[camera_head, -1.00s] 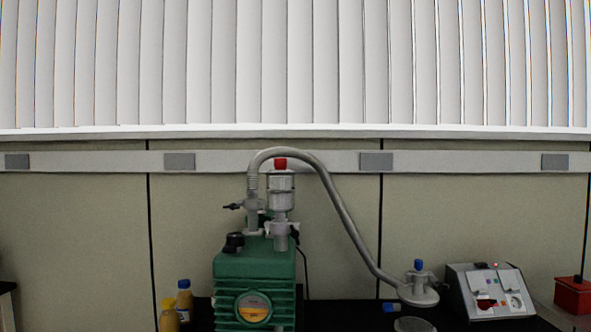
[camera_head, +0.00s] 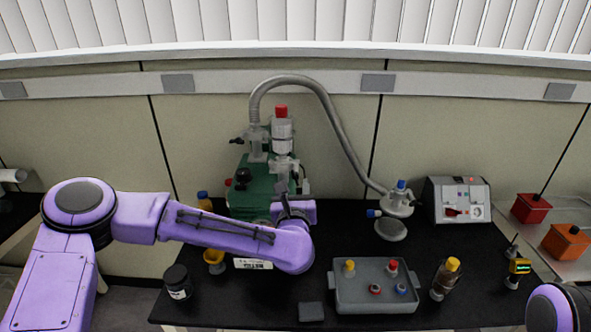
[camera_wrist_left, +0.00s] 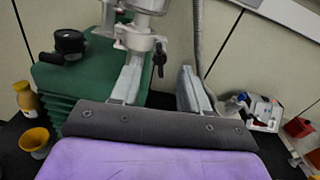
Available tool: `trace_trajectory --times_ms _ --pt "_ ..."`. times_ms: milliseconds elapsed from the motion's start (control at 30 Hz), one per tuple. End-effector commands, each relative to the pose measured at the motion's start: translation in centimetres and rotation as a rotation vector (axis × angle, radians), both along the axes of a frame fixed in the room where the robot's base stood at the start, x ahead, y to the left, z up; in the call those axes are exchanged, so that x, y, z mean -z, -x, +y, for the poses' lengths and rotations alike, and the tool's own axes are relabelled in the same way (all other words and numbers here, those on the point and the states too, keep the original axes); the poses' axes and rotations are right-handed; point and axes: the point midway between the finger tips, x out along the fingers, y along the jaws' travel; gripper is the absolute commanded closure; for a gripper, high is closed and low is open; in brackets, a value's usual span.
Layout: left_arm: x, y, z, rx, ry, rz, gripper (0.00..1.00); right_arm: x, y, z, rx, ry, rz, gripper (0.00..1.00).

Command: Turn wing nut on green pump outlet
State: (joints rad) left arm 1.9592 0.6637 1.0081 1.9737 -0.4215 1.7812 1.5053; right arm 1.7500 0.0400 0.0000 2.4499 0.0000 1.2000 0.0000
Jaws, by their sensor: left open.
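The green pump (camera_head: 252,186) stands at the back of the black bench, partly hidden by my left gripper. Its light grey outlet (camera_head: 281,146) carries a clear upright part with a red cap. In the left wrist view a clamp (camera_wrist_left: 138,40) encircles the outlet, and the black wing nut (camera_wrist_left: 160,57) sticks out at its right side. My left gripper (camera_wrist_left: 160,80) is open, with one finger each side of the wing nut in that view; contact is not visible. The gripper also shows in the head view (camera_head: 293,188), in front of the outlet. My right gripper is out of view.
A grey hose (camera_head: 335,110) arches from the pump to a flanged fitting at right. A grey tray (camera_head: 375,298) with several coloured caps, a yellow funnel (camera_head: 214,258) and a dark jar (camera_head: 178,282) stand nearer. A control box (camera_head: 456,200) stands back right.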

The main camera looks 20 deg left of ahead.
Motion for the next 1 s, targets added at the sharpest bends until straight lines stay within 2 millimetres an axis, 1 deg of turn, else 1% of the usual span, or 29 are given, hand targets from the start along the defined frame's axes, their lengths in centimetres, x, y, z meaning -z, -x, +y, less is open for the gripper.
trace_trajectory --times_ms 33,100,200,300,500,533,567,600,667,1000 --pt "-0.5 -1.0 0.3 -0.002 0.0 0.002 0.55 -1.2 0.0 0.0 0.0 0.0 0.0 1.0" --pt "-0.4 -2.1 0.6 -0.001 -0.002 0.003 0.55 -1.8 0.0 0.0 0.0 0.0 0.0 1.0" --pt "-0.2 -3.2 0.9 0.0 -0.003 0.002 0.55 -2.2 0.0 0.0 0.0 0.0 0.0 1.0" --pt "0.0 -3.7 1.0 0.001 -0.002 0.003 0.55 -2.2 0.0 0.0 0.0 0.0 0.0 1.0" --pt "0.1 -3.7 1.0 0.002 -0.003 0.002 0.55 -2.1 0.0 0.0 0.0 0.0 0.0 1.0" --pt "0.1 -3.7 1.0 0.002 -0.003 0.002 0.58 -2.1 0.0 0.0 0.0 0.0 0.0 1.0" --pt "0.1 -3.7 1.0 0.002 -0.003 0.002 0.68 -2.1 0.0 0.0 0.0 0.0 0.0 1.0" --pt "0.1 -3.7 1.0 0.002 -0.003 0.002 0.81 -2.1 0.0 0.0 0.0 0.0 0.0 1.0" --pt "0.1 -3.7 1.0 0.002 -0.003 0.002 1.0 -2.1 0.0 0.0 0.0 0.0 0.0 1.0" --pt "0.2 -3.7 1.0 0.002 -0.027 0.008 1.0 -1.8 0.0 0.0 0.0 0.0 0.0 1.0"
